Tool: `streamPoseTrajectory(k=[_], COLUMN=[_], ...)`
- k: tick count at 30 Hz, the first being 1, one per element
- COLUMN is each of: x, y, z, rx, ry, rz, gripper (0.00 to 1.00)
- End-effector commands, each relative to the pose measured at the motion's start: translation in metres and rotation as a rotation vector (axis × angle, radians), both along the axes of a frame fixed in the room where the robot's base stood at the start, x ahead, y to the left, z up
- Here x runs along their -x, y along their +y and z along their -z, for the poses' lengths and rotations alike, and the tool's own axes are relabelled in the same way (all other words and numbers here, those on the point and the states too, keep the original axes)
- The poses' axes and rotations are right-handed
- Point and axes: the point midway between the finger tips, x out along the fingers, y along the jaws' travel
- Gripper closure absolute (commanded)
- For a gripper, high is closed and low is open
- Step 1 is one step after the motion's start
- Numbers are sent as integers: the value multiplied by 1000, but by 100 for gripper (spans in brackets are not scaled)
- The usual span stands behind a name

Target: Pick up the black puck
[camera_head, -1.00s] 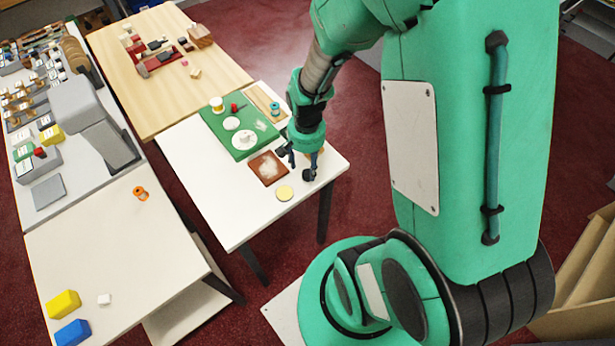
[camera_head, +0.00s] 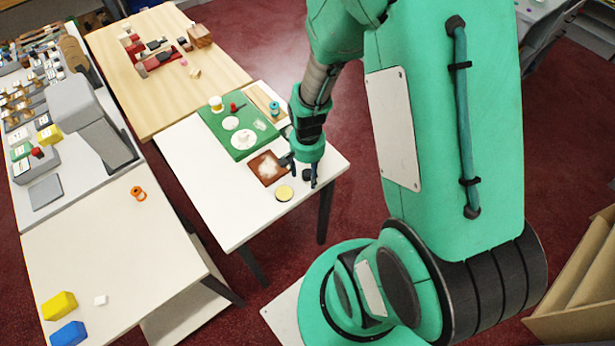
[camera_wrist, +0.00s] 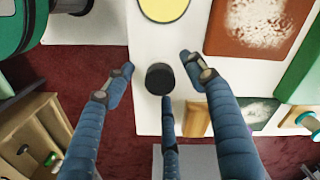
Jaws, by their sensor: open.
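The black puck (camera_wrist: 160,79) sits on the white table (camera_wrist: 145,40), between the spread fingers of my gripper (camera_wrist: 158,85) in the wrist view. One finger is on each side of it, and a third finger points at it from below in the picture, its tip overlapping the puck's lower edge. I cannot tell whether that finger touches it. In the head view the puck (camera_head: 307,174) shows as a small dark spot by the fingertips of my gripper (camera_head: 301,172). The gripper is open and holds nothing.
A yellow disc (camera_head: 284,193) and a brown square with a pale patch (camera_head: 268,168) lie near the puck. A green mat (camera_head: 238,130) with a white disc and small items lies further back. The table's front left part is clear.

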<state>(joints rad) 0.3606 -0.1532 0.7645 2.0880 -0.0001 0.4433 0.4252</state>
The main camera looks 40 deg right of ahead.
Motion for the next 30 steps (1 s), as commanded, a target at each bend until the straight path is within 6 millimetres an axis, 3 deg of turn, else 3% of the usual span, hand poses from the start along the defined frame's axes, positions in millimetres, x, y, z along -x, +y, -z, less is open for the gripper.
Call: streamPoseTrajectory(k=[19, 20, 26, 30], x=[0, 0, 0, 0], y=[0, 0, 0, 0], z=[6, 6, 6, 6], rx=[1, 1, 1, 1], ry=[-1, -1, -1, -1], rz=[0, 0, 0, 0], gripper=[44, 46, 86, 89])
